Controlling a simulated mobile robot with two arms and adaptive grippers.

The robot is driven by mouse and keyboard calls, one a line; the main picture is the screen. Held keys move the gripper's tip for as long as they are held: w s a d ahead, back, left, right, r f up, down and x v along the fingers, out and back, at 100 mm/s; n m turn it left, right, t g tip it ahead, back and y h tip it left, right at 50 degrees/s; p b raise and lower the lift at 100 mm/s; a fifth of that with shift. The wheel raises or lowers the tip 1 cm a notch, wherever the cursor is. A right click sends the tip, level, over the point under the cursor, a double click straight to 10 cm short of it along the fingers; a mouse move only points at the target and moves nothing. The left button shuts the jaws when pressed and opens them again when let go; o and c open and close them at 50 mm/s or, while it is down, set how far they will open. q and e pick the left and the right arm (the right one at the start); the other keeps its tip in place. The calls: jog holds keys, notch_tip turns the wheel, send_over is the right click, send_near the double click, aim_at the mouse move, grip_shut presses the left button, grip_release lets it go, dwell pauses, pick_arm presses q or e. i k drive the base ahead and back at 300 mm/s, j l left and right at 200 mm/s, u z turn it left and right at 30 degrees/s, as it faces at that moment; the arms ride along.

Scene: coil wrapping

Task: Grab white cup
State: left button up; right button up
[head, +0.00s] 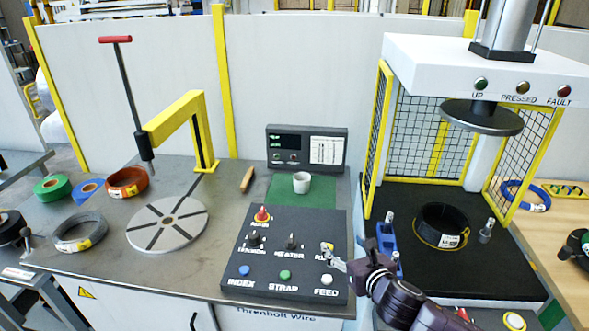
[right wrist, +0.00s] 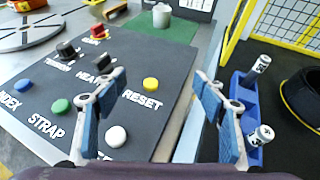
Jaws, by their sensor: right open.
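The white cup (head: 301,183) stands upright on a green mat (head: 322,191) behind the button panel. In the right wrist view the cup (right wrist: 161,16) shows at the top centre, beyond the fingers. My right gripper (head: 362,255) is open and empty over the right edge of the button panel, apart from the cup and nearer the front. In the right wrist view its two blue-padded fingers (right wrist: 162,108) are spread wide, with the RESET button showing between them. My left gripper is not in view.
The button panel (head: 236,277) has several raised knobs and buttons. A dark display box (head: 282,158) stands behind the cup. A brown-handled tool (head: 247,180) lies left of the mat. A blue holder with markers (right wrist: 243,97) and the caged press (head: 482,117) stand at right.

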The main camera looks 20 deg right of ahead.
aim_at(302, 180)
jog(key=i+l, duration=0.1)
jog(key=i, duration=0.95)
